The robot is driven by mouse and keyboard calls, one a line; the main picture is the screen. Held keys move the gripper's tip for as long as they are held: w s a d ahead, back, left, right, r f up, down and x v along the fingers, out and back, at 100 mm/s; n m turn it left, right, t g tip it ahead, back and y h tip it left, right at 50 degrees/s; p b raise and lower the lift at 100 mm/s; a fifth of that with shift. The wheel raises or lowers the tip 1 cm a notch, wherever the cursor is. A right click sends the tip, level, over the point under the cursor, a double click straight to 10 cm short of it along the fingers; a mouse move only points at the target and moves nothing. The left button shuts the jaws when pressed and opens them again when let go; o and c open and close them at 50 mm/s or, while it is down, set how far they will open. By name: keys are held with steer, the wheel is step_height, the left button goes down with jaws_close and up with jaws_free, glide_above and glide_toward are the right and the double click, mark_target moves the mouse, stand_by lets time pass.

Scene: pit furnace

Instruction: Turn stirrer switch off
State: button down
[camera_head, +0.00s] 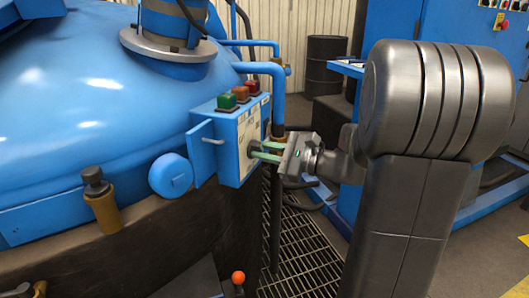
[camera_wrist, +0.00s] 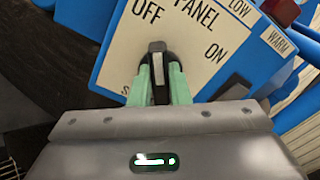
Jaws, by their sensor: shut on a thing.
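The stirrer switch (camera_wrist: 158,62) is a dark knob with a pale stripe, on the white face of the blue control panel. In the wrist view, the stripe stands upright and its top end faces the OFF label (camera_wrist: 147,11). The ON label (camera_wrist: 214,52) is to the right. My gripper (camera_wrist: 160,78) is shut on the knob, with a green finger on each side of it. In the head view, my gripper (camera_head: 266,151) reaches the control panel (camera_head: 228,150) from the right, and the fingers hide most of the switch.
Green (camera_head: 227,101), brown-orange (camera_head: 241,93) and red (camera_head: 252,87) buttons top the panel box. A large blue furnace lid (camera_head: 90,100) fills the left. A blue pipe (camera_head: 279,95) runs close behind my gripper. Grating (camera_head: 305,250) lies below.

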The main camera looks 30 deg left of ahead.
steer(key=shift+f+n+b, duration=0.1)
steer(key=shift+n+b, duration=0.3)
steer(key=shift+n, duration=0.6)
steer(key=c, duration=1.4)
jaws_free()
steer(key=shift+o, duration=0.2)
steer(key=shift+d, duration=0.1)
steer(key=w+d+p, duration=0.1)
steer(key=d+p, duration=0.1)
steer(key=d, duration=1.1)
steer(key=shift+w+d+p, duration=0.3)
steer(key=shift+w+p, duration=0.05)
steer(key=shift+p, duration=0.05)
steer(key=shift+a, duration=0.15)
